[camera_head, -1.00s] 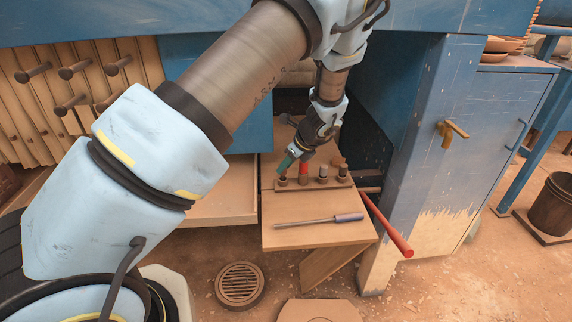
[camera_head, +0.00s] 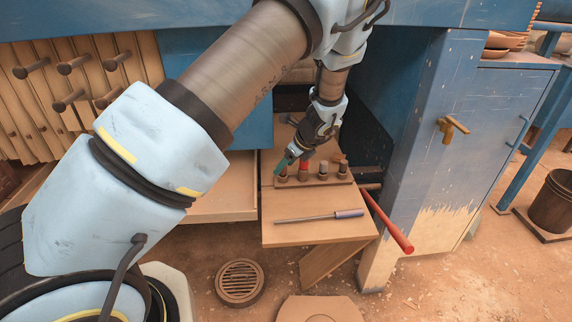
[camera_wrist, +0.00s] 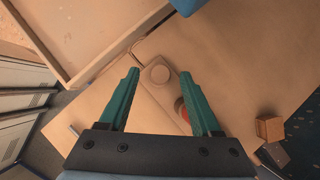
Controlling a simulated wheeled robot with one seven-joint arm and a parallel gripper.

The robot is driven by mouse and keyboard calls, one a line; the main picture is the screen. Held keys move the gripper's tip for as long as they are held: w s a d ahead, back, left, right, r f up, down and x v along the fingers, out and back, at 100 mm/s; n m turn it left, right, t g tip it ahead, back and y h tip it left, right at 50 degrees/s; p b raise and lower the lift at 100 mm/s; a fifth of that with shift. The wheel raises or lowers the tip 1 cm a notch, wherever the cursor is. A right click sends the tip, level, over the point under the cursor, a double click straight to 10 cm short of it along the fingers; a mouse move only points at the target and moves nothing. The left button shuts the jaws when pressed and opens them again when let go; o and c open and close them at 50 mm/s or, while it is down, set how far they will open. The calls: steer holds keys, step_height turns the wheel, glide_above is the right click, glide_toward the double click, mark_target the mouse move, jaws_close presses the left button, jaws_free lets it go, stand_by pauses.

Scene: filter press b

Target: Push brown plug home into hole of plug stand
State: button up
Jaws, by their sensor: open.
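My gripper (camera_head: 285,163) is just above the leftmost plug. In the wrist view my gripper (camera_wrist: 163,80) is open, its teal fingers apart. A round brown plug top (camera_wrist: 160,74) on the stand shows between them, with nothing gripped. The red plug (camera_wrist: 182,108) is partly hidden by the right finger. I cannot tell how deep the brown plug sits.
A screwdriver (camera_head: 320,218) lies on the board in front of the stand. A small wooden block (camera_wrist: 269,127) is near the stand. A red bar (camera_head: 388,223) sticks out at the board's right, beside the blue cabinet (camera_head: 432,150). A shallow wooden tray (camera_head: 225,200) lies left.

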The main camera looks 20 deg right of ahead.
steer(key=b+v, duration=0.2)
steer(key=v, duration=0.8)
steer(key=shift+s+r, duration=0.2)
steer(key=shift+r, duration=0.15)
steer(key=shift+d, duration=0.1)
steer(key=w+a+r+n+g, duration=0.2)
steer(key=a+n+g, duration=0.2)
steer(key=a+n, duration=1.15)
steer(key=s+a+r+n+h, duration=0.1)
steer(key=s+a+n, duration=0.2)
steer(key=a, duration=0.4)
steer(key=s+a+r+n+h, duration=0.1)
steer(key=s+a+n, duration=0.2)
steer(key=a+n, duration=0.3)
steer(key=s+a+r+n+h, duration=0.1)
steer(key=s+a+n, duration=0.2)
steer(key=a+n, duration=0.2)
steer(key=a, duration=0.3)
steer(key=shift+s+a, duration=0.3)
